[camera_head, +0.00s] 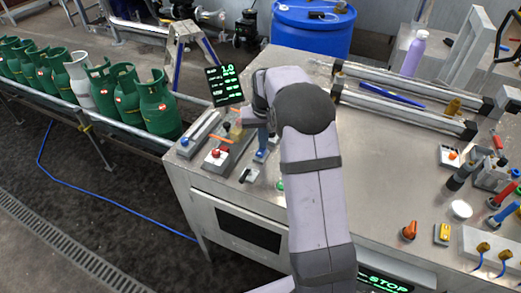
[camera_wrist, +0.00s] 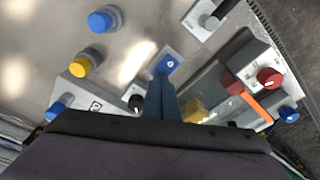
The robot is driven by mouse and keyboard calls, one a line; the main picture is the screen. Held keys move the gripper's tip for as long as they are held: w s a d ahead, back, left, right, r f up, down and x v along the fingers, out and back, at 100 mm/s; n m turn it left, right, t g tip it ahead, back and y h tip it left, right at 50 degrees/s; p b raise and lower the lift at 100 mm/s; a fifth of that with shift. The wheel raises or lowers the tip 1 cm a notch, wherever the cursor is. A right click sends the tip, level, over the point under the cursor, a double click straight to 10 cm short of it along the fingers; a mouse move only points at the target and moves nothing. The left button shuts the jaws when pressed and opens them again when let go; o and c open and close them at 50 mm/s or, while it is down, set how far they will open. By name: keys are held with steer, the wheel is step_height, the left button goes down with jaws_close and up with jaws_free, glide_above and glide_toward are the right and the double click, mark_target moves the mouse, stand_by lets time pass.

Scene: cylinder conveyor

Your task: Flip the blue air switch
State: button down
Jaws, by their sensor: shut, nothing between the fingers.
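A blue switch on a small square plate (camera_wrist: 170,62) shows just beyond the fingertips in the wrist view. In the head view, a blue part at the same spot (camera_head: 261,155) sits on the metal bench top beneath my gripper. My gripper (camera_wrist: 162,80) is shut and empty, with its bluish fingers pointing at the plate. I cannot tell whether the tips touch it. In the head view, my arm partly hides the gripper (camera_head: 263,140). Another blue knob (camera_wrist: 288,113) stands at the end of a grey valve block; it also shows in the head view (camera_head: 184,142).
Close by are a red knob (camera_wrist: 270,78), an orange lever (camera_wrist: 258,107), a silver toggle (camera_wrist: 208,21) and a yellow-based knob (camera_wrist: 82,66). A small display (camera_head: 224,86) stands behind the gripper. Green gas cylinders (camera_head: 158,108) line the conveyor at left. The bench's front middle is fairly clear.

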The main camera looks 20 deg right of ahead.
step_height(320, 180, up, 7)
steer(key=p, duration=0.5)
steer(key=shift+f, duration=0.15)
stand_by(0.5)
